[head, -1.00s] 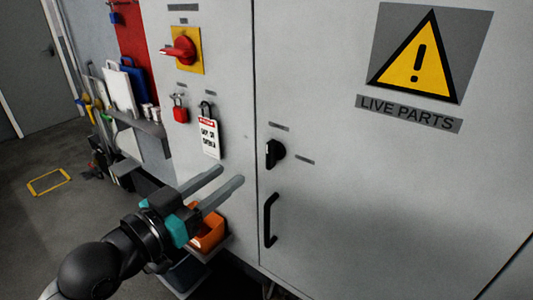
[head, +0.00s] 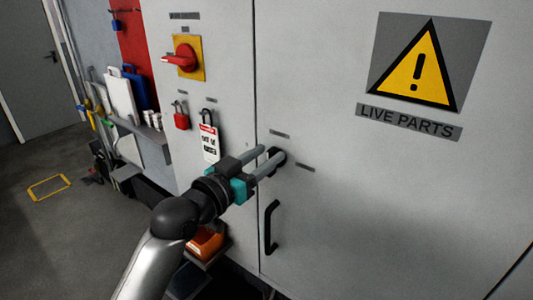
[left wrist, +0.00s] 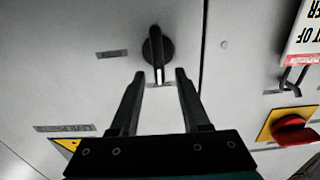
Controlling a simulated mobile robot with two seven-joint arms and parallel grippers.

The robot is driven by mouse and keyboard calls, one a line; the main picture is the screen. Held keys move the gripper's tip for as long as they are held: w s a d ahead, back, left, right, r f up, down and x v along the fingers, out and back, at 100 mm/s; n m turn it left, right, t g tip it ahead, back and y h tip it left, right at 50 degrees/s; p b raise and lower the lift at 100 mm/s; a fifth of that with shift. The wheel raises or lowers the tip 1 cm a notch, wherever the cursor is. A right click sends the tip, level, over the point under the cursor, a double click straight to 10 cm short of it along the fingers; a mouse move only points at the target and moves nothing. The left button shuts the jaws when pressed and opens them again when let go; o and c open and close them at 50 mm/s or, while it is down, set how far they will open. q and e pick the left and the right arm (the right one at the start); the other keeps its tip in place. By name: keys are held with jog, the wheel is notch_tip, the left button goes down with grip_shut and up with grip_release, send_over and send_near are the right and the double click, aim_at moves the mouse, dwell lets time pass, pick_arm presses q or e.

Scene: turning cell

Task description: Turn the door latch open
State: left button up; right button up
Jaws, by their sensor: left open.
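The door latch (head: 279,155) is a black turn knob on the grey cabinet door (head: 340,215), left of the warning sign. In the left wrist view the latch (left wrist: 157,48) shows a round base and a raised grip with a pale tip. My left gripper (head: 271,154) is open in front of the latch, and its fingers partly hide the latch in the head view. In the left wrist view the fingertips of the gripper (left wrist: 160,76) lie on either side of the tip of the latch's grip. I cannot tell whether they touch it. My right gripper is not in view.
A black door handle (head: 270,227) is below the latch. A red rotary switch (head: 184,58), a red padlock (head: 181,118) and a hanging tag (head: 209,143) are on the panel to the left. An orange bin (head: 205,245) stands low beneath my left arm.

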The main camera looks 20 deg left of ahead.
pick_arm(q)
jog(key=shift+w+d, duration=0.2)
jog(key=shift+w, duration=0.15)
grip_shut()
dwell(0.5)
